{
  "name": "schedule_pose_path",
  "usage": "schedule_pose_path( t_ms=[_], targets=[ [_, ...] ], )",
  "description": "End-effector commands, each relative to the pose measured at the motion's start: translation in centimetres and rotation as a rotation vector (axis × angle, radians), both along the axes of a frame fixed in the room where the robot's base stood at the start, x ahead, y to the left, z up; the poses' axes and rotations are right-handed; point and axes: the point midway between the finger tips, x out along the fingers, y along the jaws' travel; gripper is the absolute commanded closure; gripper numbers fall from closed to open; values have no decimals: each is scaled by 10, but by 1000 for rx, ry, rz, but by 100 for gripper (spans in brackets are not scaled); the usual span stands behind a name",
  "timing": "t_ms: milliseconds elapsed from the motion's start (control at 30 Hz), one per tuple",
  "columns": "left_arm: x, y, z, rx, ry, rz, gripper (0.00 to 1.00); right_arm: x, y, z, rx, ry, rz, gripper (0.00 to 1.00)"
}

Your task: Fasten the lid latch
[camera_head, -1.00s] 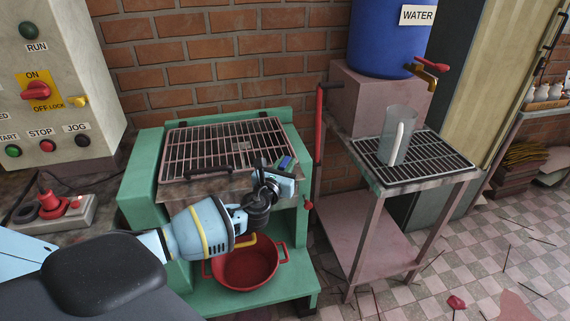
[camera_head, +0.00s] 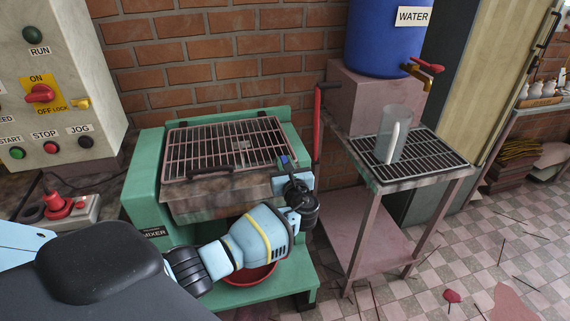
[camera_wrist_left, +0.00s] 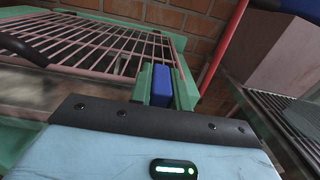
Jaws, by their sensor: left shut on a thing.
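The mixer (camera_head: 150,185) is a green machine with a wire-grid lid (camera_head: 225,147) lying flat over its trough. The grid lid also shows at the upper left of the left wrist view (camera_wrist_left: 95,42). My left gripper (camera_head: 285,163) is at the right front corner of the lid. A small blue piece (camera_wrist_left: 161,85), which seems to be the latch's grip, stands upright just beyond the gripper body in the left wrist view. My left gripper is shut on it, though the fingertips are mostly hidden. My right gripper is not in view.
A red pot (camera_head: 250,274) sits low under the mixer, partly behind my left arm. To the right a metal stand (camera_head: 428,172) holds a clear cylinder (camera_head: 395,133) beneath the blue water barrel (camera_head: 385,40). A red lever (camera_head: 317,125) rises between mixer and stand.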

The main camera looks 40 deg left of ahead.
Motion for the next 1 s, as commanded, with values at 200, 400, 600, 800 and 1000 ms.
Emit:
schedule_pose_path(
  t_ms=[200, 400, 600, 800, 1000],
  targets=[
    [0, 0, 0, 1, -1, 30, 100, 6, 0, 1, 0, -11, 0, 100],
    [0, 1, 1, 2, -1, 32, 100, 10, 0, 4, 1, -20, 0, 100],
    [0, 1, 1, 2, -1, 31, 74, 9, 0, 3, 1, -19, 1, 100],
    [0, 1, 1, 2, -1, 30, 60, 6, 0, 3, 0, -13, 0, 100],
    [-1, 0, 1, 1, -1, 30, 60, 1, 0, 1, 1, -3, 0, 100]
  ],
)
